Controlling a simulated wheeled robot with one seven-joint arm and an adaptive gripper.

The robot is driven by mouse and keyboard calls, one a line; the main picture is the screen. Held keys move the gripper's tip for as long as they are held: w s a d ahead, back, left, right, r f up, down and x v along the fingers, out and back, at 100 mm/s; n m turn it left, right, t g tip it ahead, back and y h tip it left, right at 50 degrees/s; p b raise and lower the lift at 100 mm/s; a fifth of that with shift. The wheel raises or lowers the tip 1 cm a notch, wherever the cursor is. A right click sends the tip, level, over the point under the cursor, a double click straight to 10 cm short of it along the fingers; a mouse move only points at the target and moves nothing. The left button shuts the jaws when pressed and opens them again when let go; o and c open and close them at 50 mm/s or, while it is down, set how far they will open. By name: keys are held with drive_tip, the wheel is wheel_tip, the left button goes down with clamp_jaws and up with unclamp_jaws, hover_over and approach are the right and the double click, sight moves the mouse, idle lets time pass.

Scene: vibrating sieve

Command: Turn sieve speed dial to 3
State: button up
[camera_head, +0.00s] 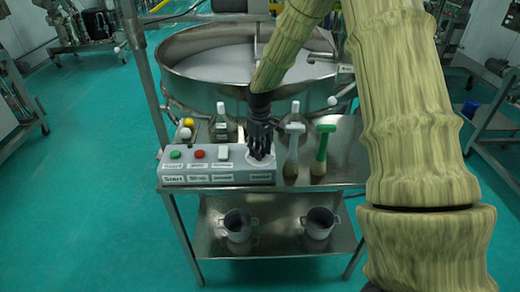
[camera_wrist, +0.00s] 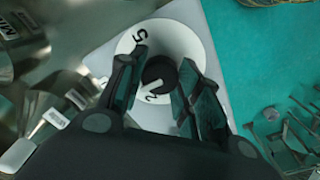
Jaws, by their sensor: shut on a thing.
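A pale control box (camera_head: 200,177) stands on the metal table's front edge, with the speed dial at its right end. In the head view my gripper (camera_head: 262,154) points down over the dial and hides most of it. In the wrist view the dial is a white disc (camera_wrist: 185,38) with a black knob (camera_wrist: 160,73) in the middle. My gripper (camera_wrist: 162,82) has a finger on either side of the knob and is shut on it. A 5 shows at the upper left of the disc. A white pointer mark lies near what looks like a 2; other numbers are hidden.
A green button (camera_head: 175,155), a red button (camera_head: 199,154) and a white switch (camera_head: 223,153) are left of the dial. A white-headed tool (camera_head: 292,150) and a green one (camera_head: 322,148) stand close right. The round sieve (camera_head: 215,65) is behind; two pots are below.

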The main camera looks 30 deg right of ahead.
drive_tip(key=o, duration=1.1)
drive_tip(key=shift+c, duration=0.2)
wheel_tip(320, 180, up, 12)
